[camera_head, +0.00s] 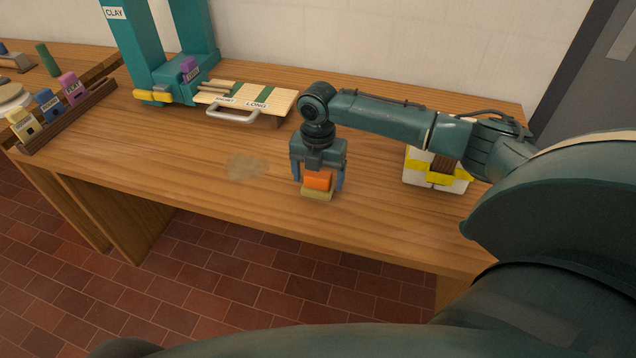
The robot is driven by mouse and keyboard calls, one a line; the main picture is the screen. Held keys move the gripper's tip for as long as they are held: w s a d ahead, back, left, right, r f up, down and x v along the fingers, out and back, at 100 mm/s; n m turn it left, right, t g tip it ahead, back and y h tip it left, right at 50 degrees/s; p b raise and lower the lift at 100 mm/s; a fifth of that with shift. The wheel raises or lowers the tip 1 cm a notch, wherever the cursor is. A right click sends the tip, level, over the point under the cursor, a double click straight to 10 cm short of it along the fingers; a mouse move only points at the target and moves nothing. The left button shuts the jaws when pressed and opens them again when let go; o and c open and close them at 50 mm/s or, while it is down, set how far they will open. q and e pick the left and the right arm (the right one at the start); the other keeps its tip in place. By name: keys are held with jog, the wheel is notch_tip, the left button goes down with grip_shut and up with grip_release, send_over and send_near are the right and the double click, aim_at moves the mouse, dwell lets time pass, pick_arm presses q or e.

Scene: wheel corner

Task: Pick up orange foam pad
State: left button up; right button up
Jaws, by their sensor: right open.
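The orange foam pad (317,180) is a small orange block lying on a yellowish block (317,195) on the wooden table, near its front edge. My right gripper (318,184) points down over the pad, with one finger on each side of it. The fingers are open; whether they touch the pad's sides I cannot tell. The gripper's body hides the pad's top. My left gripper is not in view.
The wooden table (210,185) has free room left of my gripper, with a pale round patch (246,167). A white and yellow box (437,172) stands to the right. A board with a handle (246,104) and a teal frame (150,50) stand behind. Labelled blocks (48,103) sit at the left.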

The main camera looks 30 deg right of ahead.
aim_at(318, 174)
jog(key=shift+c, duration=0.6)
jog(key=c, duration=0.9)
jog(key=shift+c, duration=0.2)
notch_tip(318, 174, up, 10)
jog(key=shift+r, duration=0.1)
jog(key=o, duration=0.4)
jog(key=c, duration=0.5)
